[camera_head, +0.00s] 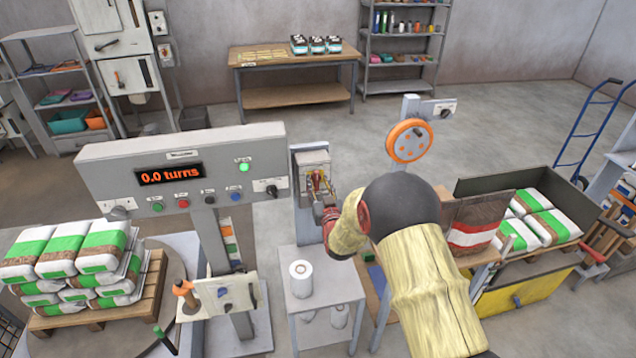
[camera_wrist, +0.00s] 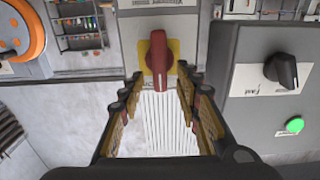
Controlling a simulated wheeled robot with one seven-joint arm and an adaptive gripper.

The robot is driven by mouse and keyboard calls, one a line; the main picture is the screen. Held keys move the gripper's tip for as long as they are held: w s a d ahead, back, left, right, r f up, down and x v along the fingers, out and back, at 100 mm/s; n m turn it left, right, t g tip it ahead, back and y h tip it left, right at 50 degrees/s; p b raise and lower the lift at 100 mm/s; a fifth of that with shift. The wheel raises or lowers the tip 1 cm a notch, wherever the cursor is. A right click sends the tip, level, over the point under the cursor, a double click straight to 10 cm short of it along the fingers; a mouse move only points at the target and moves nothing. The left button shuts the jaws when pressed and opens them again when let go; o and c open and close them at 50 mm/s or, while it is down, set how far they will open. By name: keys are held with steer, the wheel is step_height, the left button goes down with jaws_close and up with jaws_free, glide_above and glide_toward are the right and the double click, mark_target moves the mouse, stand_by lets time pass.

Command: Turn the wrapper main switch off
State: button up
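A red rotary knob on a yellow plate (camera_wrist: 157,55), which looks like the main switch, sits on a grey box in the wrist view. Its handle stands upright in that picture. My gripper (camera_wrist: 160,86) is open, its fingertips apart to the left and right of the knob's lower end. I cannot tell whether either finger touches it. In the head view my gripper (camera_head: 318,190) is in front of the small grey box (camera_head: 309,157) and hides much of it. The wrapper console (camera_head: 110,160) reads "0.0 turns" and its green lamp (camera_head: 244,167) is lit.
A black knob (camera_wrist: 286,70) on the console is close to the right of my gripper. An orange handwheel (camera_head: 409,141) stands to the right of the box. A small table with a white roll (camera_head: 301,278) is below. A pallet of bags (camera_head: 80,255) stands at left.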

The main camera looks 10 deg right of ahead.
steer(key=shift+w, duration=0.5)
steer(key=c, duration=0.8)
jaws_close()
